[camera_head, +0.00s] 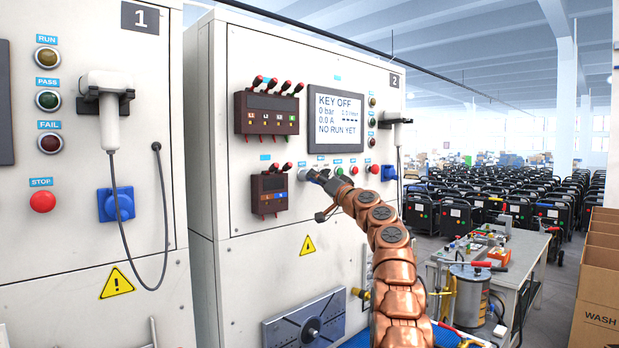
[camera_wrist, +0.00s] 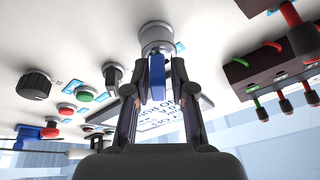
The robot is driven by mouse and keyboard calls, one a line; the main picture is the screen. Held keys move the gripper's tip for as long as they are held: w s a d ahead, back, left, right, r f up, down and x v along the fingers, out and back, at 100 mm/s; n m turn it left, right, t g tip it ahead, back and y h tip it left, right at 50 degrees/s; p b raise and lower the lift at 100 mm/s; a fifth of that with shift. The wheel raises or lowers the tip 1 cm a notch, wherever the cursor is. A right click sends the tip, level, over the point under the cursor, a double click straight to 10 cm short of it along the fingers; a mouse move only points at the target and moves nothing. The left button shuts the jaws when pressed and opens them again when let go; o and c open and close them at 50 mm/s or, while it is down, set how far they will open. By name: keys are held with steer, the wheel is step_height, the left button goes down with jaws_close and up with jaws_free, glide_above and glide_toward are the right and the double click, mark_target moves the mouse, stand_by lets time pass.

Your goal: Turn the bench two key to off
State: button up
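Bench two (camera_head: 340,215) is the white cabinet marked 2 in the head view. Its display (camera_head: 337,118) reads KEY OFF, with 0 bar and 0.0 A. My gripper (camera_head: 318,178) is at the panel below the display, hiding part of the control row. In the wrist view, the blue key (camera_wrist: 157,72) sits in a round silver lock (camera_wrist: 156,38). My gripper (camera_wrist: 156,85) has its two fingers on either side of the key, with gaps showing. The fingers look open, not closed on it.
Beside the lock are a black selector (camera_wrist: 113,75), a black knob (camera_wrist: 35,84) and green and red buttons. A breaker box (camera_head: 270,193) is left of my gripper. Bench one (camera_head: 80,240) stands left; a cluttered worktable (camera_head: 520,262) stands right.

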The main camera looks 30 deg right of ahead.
steer(key=shift+o, duration=1.2)
steer(key=shift+d, duration=0.15)
steer(key=shift+s+r, duration=0.15)
steer(key=shift+s, duration=0.05)
steer(key=shift+s+f, duration=0.2)
steer(key=shift+s, duration=0.1)
